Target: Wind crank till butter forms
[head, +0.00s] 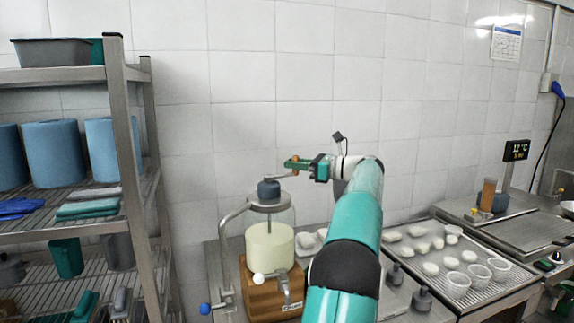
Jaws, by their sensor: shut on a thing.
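The churn is a clear glass jar (270,243) of pale cream-coloured liquid on a wooden base (262,292). A dark grey cap (268,190) and a metal lid top it, with a rod running down into the jar. A thin metal crank arm (284,175) reaches right from the cap. My gripper (297,163) is above and right of the cap, shut on the crank handle at the end of that arm. The handle is mostly hidden by the green fingers. The liquid looks even; I cannot make out any lumps.
A curved metal pipe (229,222) stands close left of the jar. A metal rack (138,165) with blue rolls is farther left. At right, a tray (503,288) holds several pale lumps and white cups. The tiled wall (235,110) is close behind.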

